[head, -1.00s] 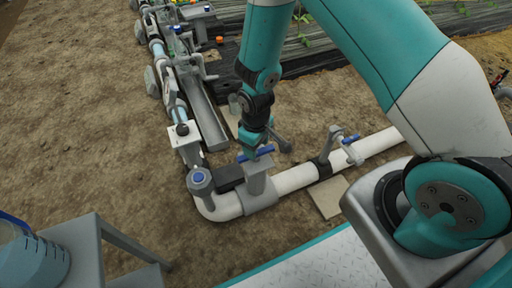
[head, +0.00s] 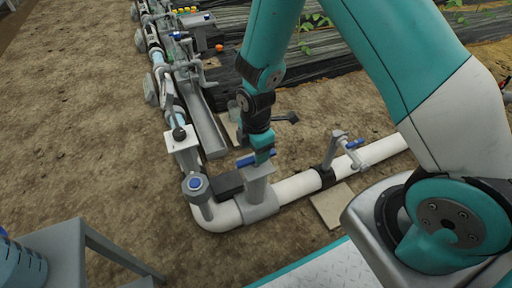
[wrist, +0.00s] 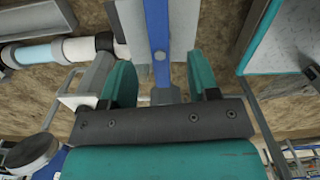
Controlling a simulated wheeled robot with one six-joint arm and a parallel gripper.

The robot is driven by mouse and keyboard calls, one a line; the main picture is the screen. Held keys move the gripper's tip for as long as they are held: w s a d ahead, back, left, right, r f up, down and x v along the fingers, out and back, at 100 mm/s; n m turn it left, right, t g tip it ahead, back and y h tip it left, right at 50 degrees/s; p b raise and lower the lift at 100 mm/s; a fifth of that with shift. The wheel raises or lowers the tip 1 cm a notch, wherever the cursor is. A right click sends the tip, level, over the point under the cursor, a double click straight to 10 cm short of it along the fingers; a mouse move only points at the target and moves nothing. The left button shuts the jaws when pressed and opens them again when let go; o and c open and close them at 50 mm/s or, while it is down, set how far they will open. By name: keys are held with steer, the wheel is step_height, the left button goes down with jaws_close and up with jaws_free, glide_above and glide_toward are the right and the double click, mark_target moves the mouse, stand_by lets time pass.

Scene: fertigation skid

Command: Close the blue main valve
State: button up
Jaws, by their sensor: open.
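The blue main valve's lever handle (head: 246,160) sits on top of a grey valve body (head: 260,188) on the white pipe near its elbow. The lever lies roughly along the pipe's run. My gripper (head: 265,153) points down at the valve and partly hides the lever's right end. In the wrist view the blue lever (wrist: 157,25) runs down from the top edge into the gap between the two teal fingers of my gripper (wrist: 163,78). The fingers stand open with a gap visible on both sides of it.
A smaller tap with a blue handle (head: 355,143) stands farther right on the white pipe (head: 297,187). A round blue-topped fitting (head: 196,184) is left of the valve, beside a dark block (head: 229,183). A grey table (head: 78,255) stands at the lower left. Bare soil lies at the left.

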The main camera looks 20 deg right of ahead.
steer(key=shift+m, duration=0.6)
steer(key=shift+f, duration=0.1)
steer(key=shift+f+b, duration=1.1)
steer(key=shift+f, duration=1.1)
